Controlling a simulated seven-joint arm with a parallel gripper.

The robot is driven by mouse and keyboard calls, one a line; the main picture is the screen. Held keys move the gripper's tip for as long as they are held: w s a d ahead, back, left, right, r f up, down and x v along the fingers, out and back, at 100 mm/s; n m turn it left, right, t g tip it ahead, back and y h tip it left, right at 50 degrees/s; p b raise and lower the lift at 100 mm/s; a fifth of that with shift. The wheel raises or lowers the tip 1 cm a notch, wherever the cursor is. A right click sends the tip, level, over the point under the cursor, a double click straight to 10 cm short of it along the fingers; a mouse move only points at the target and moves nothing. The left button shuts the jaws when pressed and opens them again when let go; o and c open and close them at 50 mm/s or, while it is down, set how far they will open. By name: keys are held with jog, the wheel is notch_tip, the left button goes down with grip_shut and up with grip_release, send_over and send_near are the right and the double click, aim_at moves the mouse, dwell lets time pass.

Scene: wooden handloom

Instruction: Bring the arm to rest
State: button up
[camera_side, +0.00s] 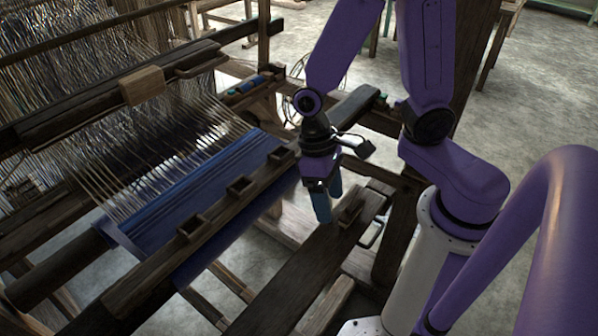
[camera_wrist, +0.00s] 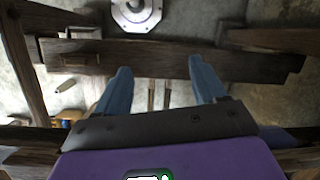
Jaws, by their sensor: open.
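My gripper (camera_side: 326,203) hangs from the purple arm above the wooden bench plank at the front of the loom. In the wrist view my gripper (camera_wrist: 160,82) has its two blue fingers wide apart with nothing between them. The wooden handloom (camera_side: 70,130) fills the left side of the side view, with pale warp threads (camera_side: 160,150) and blue woven cloth (camera_side: 205,185). The gripper is to the right of the cloth and apart from it.
A dark plank (camera_side: 290,275) lies below the gripper, with a small wooden block (camera_side: 349,211) on it close to the fingers. A front beam (camera_side: 215,230) with small wooden holders stands to the left. Coloured spools (camera_side: 255,82) lie on a rack behind. Grey floor is open at upper right.

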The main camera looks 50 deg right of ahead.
jog(key=s+d+r+n+t, duration=0.3)
jog(key=s+d+r+n, duration=0.2)
jog(key=r+n, duration=0.4)
jog(key=shift+s+d+r+t, duration=0.15)
jog(key=shift+s+d+t, duration=0.2)
jog(key=shift+s, duration=0.35)
